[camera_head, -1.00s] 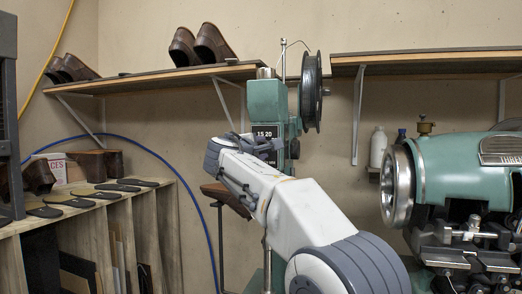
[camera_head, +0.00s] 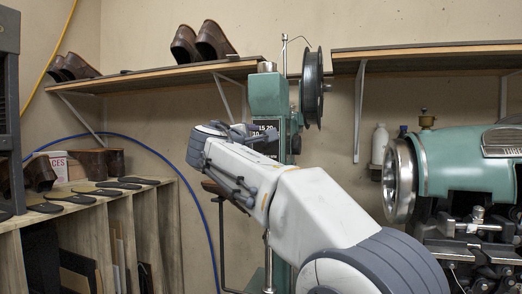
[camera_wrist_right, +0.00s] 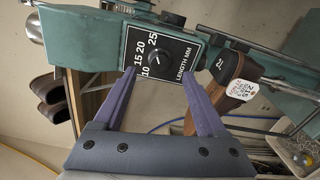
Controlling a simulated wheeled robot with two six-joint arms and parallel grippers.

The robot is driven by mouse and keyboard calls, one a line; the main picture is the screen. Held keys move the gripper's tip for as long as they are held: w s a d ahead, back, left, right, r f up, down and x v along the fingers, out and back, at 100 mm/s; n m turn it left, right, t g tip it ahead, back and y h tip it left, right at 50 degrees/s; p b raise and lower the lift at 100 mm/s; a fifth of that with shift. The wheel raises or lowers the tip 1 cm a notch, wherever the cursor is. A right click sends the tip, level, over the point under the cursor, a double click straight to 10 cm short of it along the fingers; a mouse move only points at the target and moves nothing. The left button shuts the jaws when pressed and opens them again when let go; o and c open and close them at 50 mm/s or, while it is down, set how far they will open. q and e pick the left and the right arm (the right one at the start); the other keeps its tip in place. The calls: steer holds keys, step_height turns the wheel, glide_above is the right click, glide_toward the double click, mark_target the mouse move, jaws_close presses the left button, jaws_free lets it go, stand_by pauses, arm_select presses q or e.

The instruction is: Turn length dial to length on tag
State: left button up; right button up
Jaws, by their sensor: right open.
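The length dial (camera_wrist_right: 158,57) is a dark round knob on a black plate (camera_wrist_right: 180,44) marked 10, 15, 20, 25 and LENGTH MM, seen in the right wrist view. Its exact setting is too small to tell. My right gripper (camera_wrist_right: 159,76) is open and empty, with its purple fingers pointing at the dial from either side of the plate's near edge. A white tag (camera_wrist_right: 243,88) hangs on a brown shoe; its writing is tilted and not clearly readable. In the head view my right gripper (camera_head: 228,131) partly covers the plate (camera_head: 265,128) on the green stitcher (camera_head: 267,97).
A larger green machine (camera_head: 465,165) stands at the right. A shelf (camera_head: 160,75) with brown shoes is behind, and a wooden rack (camera_head: 95,215) with soles is at the left.

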arm_select(q)
steer(key=shift+f+b, duration=0.55)
steer(key=shift+f, duration=0.35)
arm_select(e)
steer(key=v, duration=0.4)
steer(key=shift+s+a, duration=0.1)
steer(key=shift+s, duration=0.3)
